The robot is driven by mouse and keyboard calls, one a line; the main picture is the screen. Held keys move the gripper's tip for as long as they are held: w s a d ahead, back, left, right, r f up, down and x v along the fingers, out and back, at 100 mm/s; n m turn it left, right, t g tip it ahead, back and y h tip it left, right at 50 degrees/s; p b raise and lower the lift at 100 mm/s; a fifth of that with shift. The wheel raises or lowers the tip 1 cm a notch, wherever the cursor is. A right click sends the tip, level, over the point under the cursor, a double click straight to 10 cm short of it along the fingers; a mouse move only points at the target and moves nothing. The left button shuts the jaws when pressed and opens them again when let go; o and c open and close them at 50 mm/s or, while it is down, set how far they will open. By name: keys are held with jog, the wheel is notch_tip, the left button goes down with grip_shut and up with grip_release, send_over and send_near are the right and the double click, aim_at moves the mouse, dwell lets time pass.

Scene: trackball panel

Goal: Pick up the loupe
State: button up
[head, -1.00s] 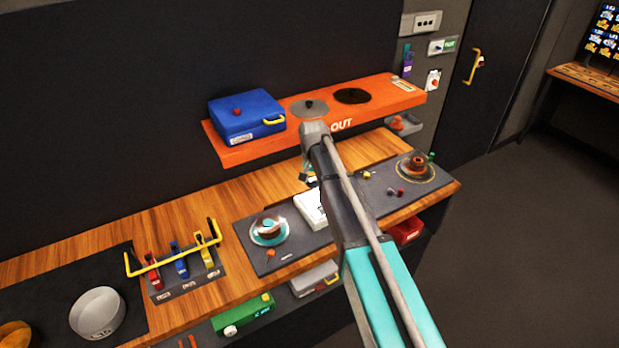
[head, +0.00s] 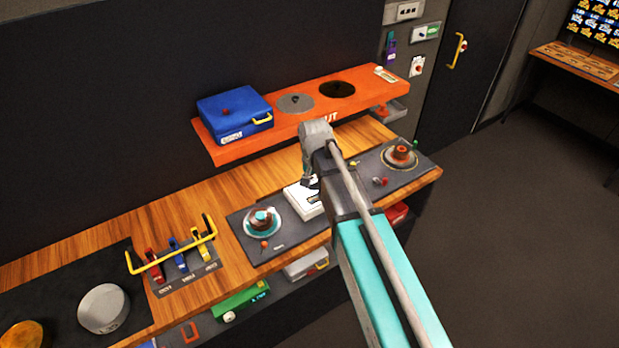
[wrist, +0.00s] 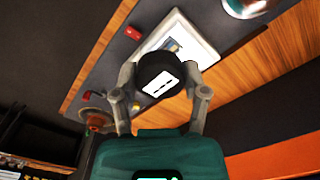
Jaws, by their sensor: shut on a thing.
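The loupe (wrist: 160,74), a black round piece with white marks on its face, is between the two fingers of my gripper (wrist: 162,84) in the wrist view. The fingers touch it on both sides and are shut on it. Behind it in the wrist view is a white flat tray or block (wrist: 180,42). In the head view my gripper (head: 310,183) is small and dark, just over the white block (head: 300,203), partly hidden by my arm. I cannot make out the loupe clearly there, nor tell the exact gap to the block.
A dark panel (head: 290,238) carries a trackball in a pale ring (head: 262,221) at left and an orange-topped knob (head: 401,153) at right. An orange shelf (head: 232,155) with a blue box (head: 234,113) stands behind. A yellow rail (head: 172,257) rises at left.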

jog(key=shift+s+d, duration=0.1)
jog(key=shift+s, duration=0.05)
dwell(0.6)
jog(key=s+d, duration=0.4)
jog(key=shift+s+r+p, duration=0.35)
jog(key=shift+w, duration=0.1)
dwell(0.3)
jog(key=w+a+f+b, duration=0.1)
jog(key=w+f+b, duration=0.2)
jog(key=w, duration=0.1)
jog(key=w+f+b, duration=0.3)
jog(key=w, duration=0.1)
jog(key=w+a+f+b, duration=0.1)
jog(key=w+f+b, duration=0.2)
jog(key=w, duration=0.1)
jog(key=shift+w+a, duration=0.3)
jog(key=shift+w, duration=0.05)
jog(key=shift+w+a+f+b, duration=0.15)
jog(key=shift+w+f+b, duration=0.35)
jog(key=shift+f+b, duration=0.2)
jog(key=shift+s+f+b, duration=0.1)
jog(key=shift+f+b, duration=1.25)
